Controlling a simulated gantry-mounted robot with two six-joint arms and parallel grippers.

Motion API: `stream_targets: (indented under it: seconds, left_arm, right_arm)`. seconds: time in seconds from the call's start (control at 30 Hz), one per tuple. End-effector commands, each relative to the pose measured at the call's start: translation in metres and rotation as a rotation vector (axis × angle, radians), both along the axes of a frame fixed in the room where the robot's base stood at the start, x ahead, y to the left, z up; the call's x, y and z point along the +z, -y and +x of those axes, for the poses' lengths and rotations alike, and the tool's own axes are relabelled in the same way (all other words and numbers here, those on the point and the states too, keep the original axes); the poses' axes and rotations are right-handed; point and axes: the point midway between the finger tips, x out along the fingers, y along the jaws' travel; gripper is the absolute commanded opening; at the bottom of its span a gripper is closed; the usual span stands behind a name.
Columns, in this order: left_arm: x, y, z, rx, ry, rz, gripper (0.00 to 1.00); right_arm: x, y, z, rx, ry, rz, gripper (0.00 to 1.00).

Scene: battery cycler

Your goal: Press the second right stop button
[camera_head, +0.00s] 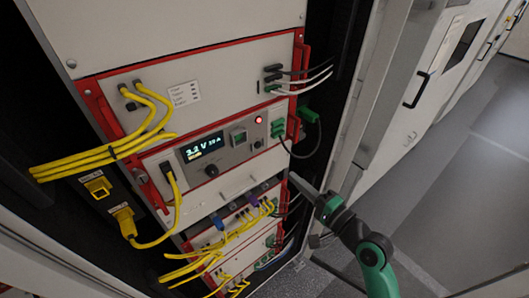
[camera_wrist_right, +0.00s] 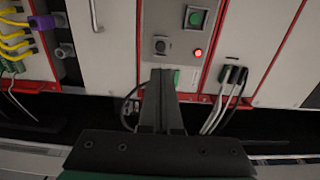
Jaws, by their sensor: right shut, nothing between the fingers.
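The cycler panel (camera_head: 222,160) has a display (camera_head: 203,146), a green square button (camera_head: 239,137), a lit red round button (camera_head: 258,120) and a small dark round control (camera_head: 258,144). In the right wrist view, the red button (camera_wrist_right: 197,53), green button (camera_wrist_right: 194,18) and dark control (camera_wrist_right: 160,45) show close together. Which one is the stop button is not readable. My right gripper (camera_head: 293,177) is shut and empty, below and right of these controls. In the right wrist view its fingertips (camera_wrist_right: 162,72) appear just below the dark control; contact cannot be told. My left gripper is not in view.
Green plugs with cables (camera_head: 280,128) stick out right of the buttons. Yellow cables (camera_head: 150,115) hang at the left and below. Red rack handles (camera_head: 301,65) project at the edges. A metal door frame (camera_head: 360,90) stands at right, with open floor (camera_head: 460,180) beyond.

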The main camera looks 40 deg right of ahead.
Motion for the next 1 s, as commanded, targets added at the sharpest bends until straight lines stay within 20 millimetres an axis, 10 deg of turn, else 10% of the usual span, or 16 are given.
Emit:
stream_targets:
  seconds: [0.6, 1.0]
  left_arm:
    - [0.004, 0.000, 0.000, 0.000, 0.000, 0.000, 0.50]
    - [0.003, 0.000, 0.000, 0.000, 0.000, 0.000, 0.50]
  right_arm:
    - [0.001, 0.010, 0.114, 0.002, 0.001, -0.001, 0.00]
    - [0.001, 0.012, 0.137, 0.001, 0.001, -0.001, 0.00]
